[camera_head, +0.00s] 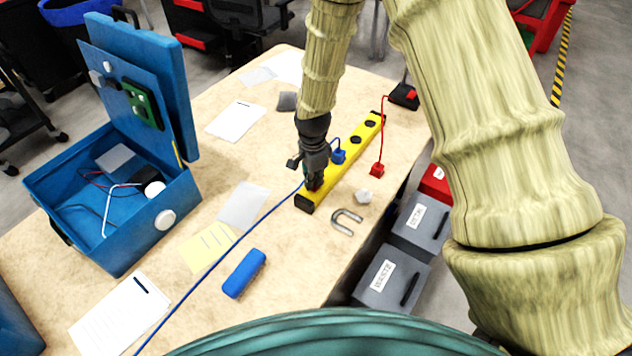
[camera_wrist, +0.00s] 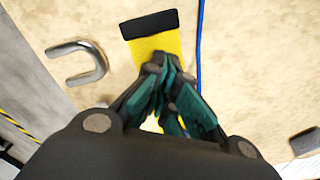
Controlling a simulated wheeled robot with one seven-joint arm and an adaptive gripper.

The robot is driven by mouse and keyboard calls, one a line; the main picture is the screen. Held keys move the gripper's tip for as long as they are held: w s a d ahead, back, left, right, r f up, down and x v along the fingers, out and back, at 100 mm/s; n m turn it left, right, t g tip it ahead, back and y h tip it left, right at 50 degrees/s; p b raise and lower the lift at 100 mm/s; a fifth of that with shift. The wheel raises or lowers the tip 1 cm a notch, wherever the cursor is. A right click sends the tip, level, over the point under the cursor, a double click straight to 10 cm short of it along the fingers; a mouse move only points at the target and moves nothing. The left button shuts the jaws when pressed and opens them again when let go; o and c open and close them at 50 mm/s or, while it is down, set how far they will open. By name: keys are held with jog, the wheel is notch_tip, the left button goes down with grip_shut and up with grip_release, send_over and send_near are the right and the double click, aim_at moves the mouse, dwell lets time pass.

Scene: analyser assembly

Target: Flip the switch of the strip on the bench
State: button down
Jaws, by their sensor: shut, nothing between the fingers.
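The yellow power strip (camera_head: 338,172) with black ends lies on the bench, running from near the middle toward the back right. It also shows in the wrist view (camera_wrist: 155,44), with its black end cap at the top. My gripper (camera_head: 315,186) is shut and empty, pointing down over the strip's near end. In the wrist view its fingertips (camera_wrist: 165,62) are together over the yellow body close to that end. A little red shows by the fingertips in the head view. The fingers hide the switch, so its position and any contact cannot be told.
A blue plug (camera_head: 338,156) sits on the strip, and a red plug (camera_head: 377,169) stands beside it. A horseshoe magnet (camera_head: 347,222) and a white nut-like piece (camera_head: 363,197) lie to the right. An open blue case (camera_head: 122,235) stands left. A blue cable (camera_head: 232,248) crosses the bench.

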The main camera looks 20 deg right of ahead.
jog(key=shift+r+p, duration=1.95)
jog(key=shift+r, duration=1.25)
jog(key=shift+s+d, duration=0.1)
